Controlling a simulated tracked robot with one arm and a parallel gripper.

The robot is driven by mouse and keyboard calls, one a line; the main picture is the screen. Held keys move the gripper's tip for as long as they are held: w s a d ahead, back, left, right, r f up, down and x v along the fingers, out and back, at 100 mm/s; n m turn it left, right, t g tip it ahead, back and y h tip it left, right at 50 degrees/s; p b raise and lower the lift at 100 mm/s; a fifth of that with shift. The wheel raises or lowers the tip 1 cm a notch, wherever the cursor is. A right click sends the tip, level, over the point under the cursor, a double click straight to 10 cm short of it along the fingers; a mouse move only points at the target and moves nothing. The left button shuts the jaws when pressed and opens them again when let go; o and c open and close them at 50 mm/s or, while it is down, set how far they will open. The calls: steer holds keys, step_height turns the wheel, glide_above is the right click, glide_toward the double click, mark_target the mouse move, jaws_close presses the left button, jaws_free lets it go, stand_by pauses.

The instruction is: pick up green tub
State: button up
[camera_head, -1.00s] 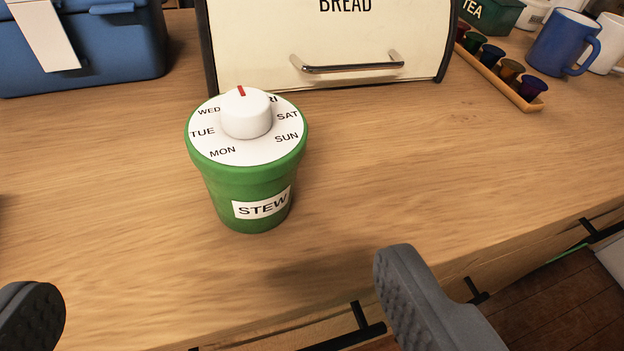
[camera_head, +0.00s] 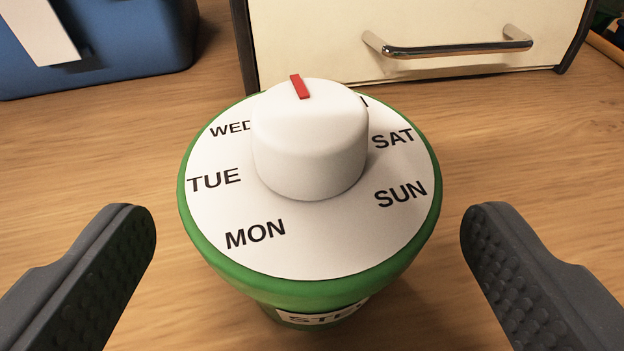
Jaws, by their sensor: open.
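The green tub (camera_head: 240,278) stands upright on the wooden counter, close in front of my camera. Its white lid disc (camera_head: 330,240) carries day names and a white knob (camera_head: 310,150) with a red mark at the back. A white label, partly hidden under the rim, shows low on its front. My gripper (camera_head: 308,228) is open, with one dark grey finger on each side of the tub. Both fingers appear apart from it, with counter showing between each finger and the rim.
A cream bread bin (camera_head: 320,50) with a metal handle (camera_head: 455,47) stands just behind the tub. A blue box (camera_head: 130,45) with a white tag is at the back left. The counter (camera_head: 90,150) is clear to the left and right of the tub.

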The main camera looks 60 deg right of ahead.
steer(key=x, duration=0.4)
steer(key=shift+d+f, duration=0.1)
steer(key=shift+c, duration=0.2)
steer(key=c, duration=1.2)
